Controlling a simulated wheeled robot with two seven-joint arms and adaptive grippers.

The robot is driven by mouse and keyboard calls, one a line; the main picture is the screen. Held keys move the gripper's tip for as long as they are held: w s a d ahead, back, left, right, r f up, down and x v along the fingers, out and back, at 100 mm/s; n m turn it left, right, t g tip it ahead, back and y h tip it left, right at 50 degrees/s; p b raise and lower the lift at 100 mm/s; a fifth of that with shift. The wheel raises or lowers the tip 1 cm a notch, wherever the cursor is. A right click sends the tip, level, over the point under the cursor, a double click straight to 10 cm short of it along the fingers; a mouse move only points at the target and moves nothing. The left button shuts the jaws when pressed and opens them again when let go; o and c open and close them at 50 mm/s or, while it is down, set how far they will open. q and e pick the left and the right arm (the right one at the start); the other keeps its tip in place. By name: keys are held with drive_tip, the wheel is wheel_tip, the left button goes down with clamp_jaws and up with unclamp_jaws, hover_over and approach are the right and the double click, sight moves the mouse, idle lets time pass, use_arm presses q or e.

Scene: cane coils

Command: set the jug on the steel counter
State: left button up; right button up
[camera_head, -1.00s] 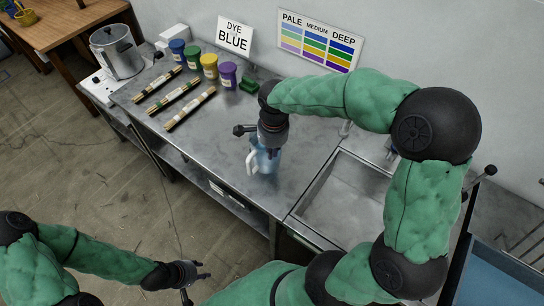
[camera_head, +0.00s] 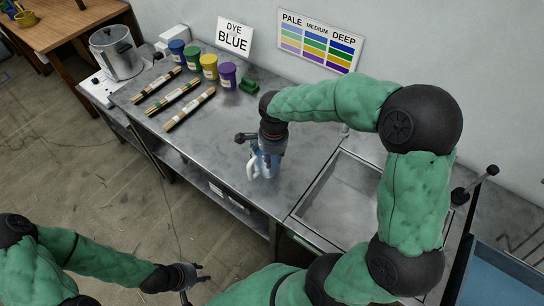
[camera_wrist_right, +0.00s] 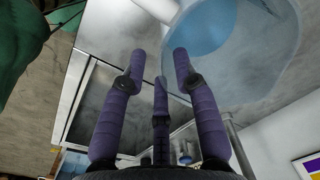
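The jug (camera_head: 267,165) is clear with blue liquid and a pale handle. It is upright at the steel counter (camera_head: 225,150), left of the sink; I cannot tell whether its base touches the top. My right gripper (camera_head: 268,150) comes down on it from above and hides its upper part. In the right wrist view the jug (camera_wrist_right: 245,55) fills the upper right, its fingertips (camera_wrist_right: 159,62) close by its edge. My left gripper (camera_head: 197,283) is open and empty, away from the counter's front edge.
A sink (camera_head: 340,200) lies right of the jug. A metal pot (camera_head: 116,52) is at the far left. Counter left of the jug is clear.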

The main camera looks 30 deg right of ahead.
wheel_tip(320, 180, up, 12)
drive_tip(key=p, duration=0.2)
drive_tip(key=shift+s+r+p, duration=0.15)
drive_tip(key=shift+s+p, duration=0.15)
drive_tip(key=shift+p, duration=0.05)
